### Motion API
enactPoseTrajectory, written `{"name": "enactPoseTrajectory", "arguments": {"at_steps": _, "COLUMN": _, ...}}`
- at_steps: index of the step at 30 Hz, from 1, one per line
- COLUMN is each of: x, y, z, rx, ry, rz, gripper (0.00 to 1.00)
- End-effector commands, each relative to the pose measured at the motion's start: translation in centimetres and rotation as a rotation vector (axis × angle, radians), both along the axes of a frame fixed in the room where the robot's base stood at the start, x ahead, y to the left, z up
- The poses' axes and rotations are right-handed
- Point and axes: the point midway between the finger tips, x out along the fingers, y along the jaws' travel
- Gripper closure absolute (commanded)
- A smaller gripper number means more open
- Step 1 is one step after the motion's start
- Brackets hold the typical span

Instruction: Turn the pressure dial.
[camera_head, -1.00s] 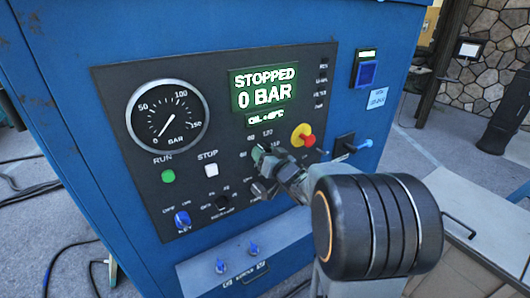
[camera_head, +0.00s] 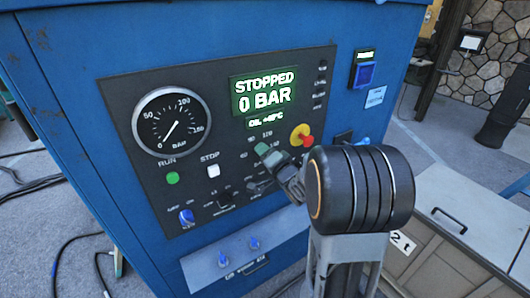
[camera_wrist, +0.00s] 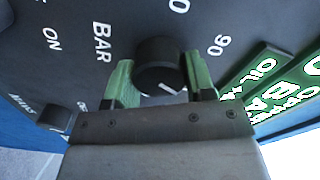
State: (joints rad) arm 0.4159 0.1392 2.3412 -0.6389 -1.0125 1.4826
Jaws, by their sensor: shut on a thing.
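The pressure dial (camera_wrist: 160,62) is a black round knob with a white pointer line. In the wrist view it sits between the two green-padded fingers of my gripper (camera_wrist: 160,80), which is shut on it. The words BAR and 90 are printed on the panel around it. In the head view my gripper (camera_head: 268,153) is at the panel below the display, and it hides most of the dial. The green display (camera_head: 264,92) reads STOPPED, 0 BAR. The round gauge (camera_head: 171,121) is to its left.
A red and yellow emergency stop (camera_head: 301,135) is close to the right of my gripper. A green RUN button (camera_head: 172,178), a white STOP button (camera_head: 213,171) and a blue key switch (camera_head: 186,215) are on the left. A pale chest (camera_head: 470,215) stands at the right.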

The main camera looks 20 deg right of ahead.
Motion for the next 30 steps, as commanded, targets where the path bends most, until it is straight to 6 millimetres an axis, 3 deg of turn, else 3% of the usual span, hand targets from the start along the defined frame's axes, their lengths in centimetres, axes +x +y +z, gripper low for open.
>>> {"name": "enactPoseTrajectory", "arguments": {"at_steps": 23, "x": 0.01, "y": -0.05, "z": -0.04, "rx": 0.089, "ry": 0.011, "rz": -0.001, "gripper": 0.74}}
{"name": "enactPoseTrajectory", "arguments": {"at_steps": 24, "x": 0.01, "y": -0.05, "z": -0.04, "rx": 0.089, "ry": 0.011, "rz": -0.001, "gripper": 0.48}}
{"name": "enactPoseTrajectory", "arguments": {"at_steps": 30, "x": 0.0, "y": -0.03, "z": -0.04, "rx": 0.089, "ry": 0.011, "rz": -0.001, "gripper": 0.29}}
